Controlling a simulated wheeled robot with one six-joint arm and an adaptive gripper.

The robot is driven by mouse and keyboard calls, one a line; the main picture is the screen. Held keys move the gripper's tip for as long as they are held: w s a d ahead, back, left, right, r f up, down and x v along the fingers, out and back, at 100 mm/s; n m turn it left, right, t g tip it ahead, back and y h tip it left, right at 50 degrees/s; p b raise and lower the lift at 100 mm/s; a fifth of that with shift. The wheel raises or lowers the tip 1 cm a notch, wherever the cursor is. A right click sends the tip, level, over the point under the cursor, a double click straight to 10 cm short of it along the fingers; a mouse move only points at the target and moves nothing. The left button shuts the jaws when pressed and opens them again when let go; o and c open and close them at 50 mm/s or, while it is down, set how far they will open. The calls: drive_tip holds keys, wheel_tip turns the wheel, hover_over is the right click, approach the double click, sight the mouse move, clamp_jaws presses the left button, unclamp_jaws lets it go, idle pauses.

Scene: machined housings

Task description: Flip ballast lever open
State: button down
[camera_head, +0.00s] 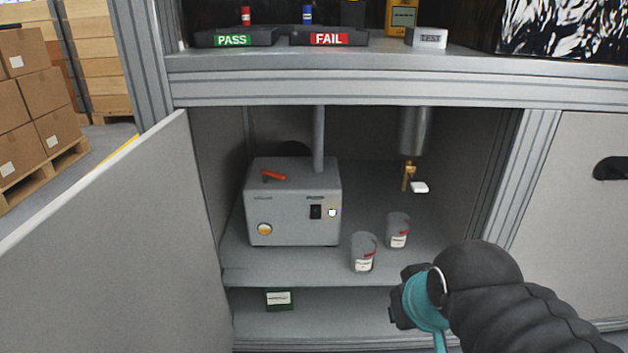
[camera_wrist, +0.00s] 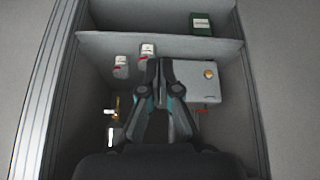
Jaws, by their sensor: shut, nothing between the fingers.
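A grey pump-like box (camera_head: 293,205) stands on the shelf inside the open cabinet, with a red lever (camera_head: 272,176) on its top that I take for the ballast lever. In the head view the wrist and gripper body are at the lower right, away from the lever; the fingertips cannot be made out there.
Two grey cups (camera_head: 363,252) and (camera_head: 398,231) stand right of the box. A brass valve (camera_head: 408,176) with a white handle hangs under a metal cylinder. An open door (camera_head: 110,245) is at left; a green box (camera_head: 279,299) sits below.

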drive_tip(key=w+a+n+t+y+b, duration=0.1)
drive_tip(key=w+a+n+t+b, duration=0.3)
drive_tip(key=w, duration=0.8)
drive_tip(key=n+t+y+b, duration=0.25)
drive_tip(key=n+t, duration=0.45)
drive_tip(key=n, duration=0.8)
approach(274, 177)
drive_tip(key=w+a, duration=0.2)
drive_tip(key=a, duration=0.2)
drive_tip(key=w+d, duration=0.2)
drive_tip(key=w, duration=0.1)
drive_tip(key=shift+w+f, duration=0.1)
drive_tip(key=shift+f, duration=0.1)
drive_tip(key=shift+w+d, duration=0.3)
drive_tip(key=shift+w, duration=0.15)
